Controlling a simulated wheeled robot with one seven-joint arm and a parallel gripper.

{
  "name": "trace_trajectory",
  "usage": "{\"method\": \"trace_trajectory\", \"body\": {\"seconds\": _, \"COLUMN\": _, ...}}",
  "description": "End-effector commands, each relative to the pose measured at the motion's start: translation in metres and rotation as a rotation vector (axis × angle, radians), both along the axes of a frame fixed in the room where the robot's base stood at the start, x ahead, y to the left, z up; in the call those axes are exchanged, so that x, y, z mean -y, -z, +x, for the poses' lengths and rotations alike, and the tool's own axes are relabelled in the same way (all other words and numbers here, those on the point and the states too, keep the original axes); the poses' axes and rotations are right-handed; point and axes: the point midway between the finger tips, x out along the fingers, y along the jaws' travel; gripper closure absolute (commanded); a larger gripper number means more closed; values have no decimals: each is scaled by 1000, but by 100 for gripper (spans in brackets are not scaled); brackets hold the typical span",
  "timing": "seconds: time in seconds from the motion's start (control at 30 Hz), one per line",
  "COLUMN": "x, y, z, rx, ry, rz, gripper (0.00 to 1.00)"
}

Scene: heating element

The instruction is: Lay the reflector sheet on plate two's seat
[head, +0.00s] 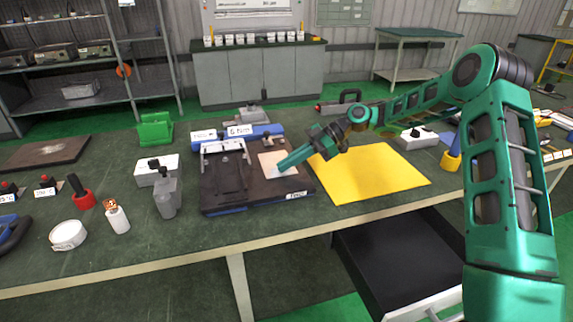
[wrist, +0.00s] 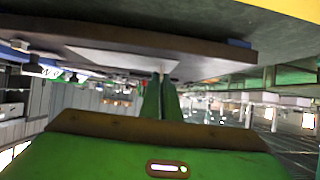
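The reflector sheet appears to be the pale, thin sheet (head: 266,158) on the right half of the dark board (head: 240,199); in the wrist view it is a pale strip (wrist: 120,60) along the board. It looks flat and close to the board's surface, but I cannot tell whether it rests fully on it. My gripper (head: 281,168) reaches in low from the right, tilted. Its green fingers (wrist: 162,80) are together at the sheet's near edge and seem to pinch it. I cannot read which seat is plate two's; the sheet and fingers hide part of that area.
A yellow mat (head: 375,172) lies right of the board. A grey bottle-like item (head: 167,197) and white box (head: 152,176) stand left. The table's front edge is close.

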Motion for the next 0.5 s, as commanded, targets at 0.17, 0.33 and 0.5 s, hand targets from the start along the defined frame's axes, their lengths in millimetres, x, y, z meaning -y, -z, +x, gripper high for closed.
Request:
{"method": "trace_trajectory", "body": {"seconds": 0.17, "x": 0, "y": 1, "z": 0, "rx": 0, "ry": 0, "rz": 0, "gripper": 79}}
{"method": "trace_trajectory", "body": {"seconds": 0.33, "x": 0, "y": 1, "z": 0, "rx": -1, "ry": 0, "rz": 0, "gripper": 79}}
{"method": "trace_trajectory", "body": {"seconds": 0.5, "x": 2, "y": -1, "z": 1, "rx": 0, "ry": 1, "rz": 0, "gripper": 79}}
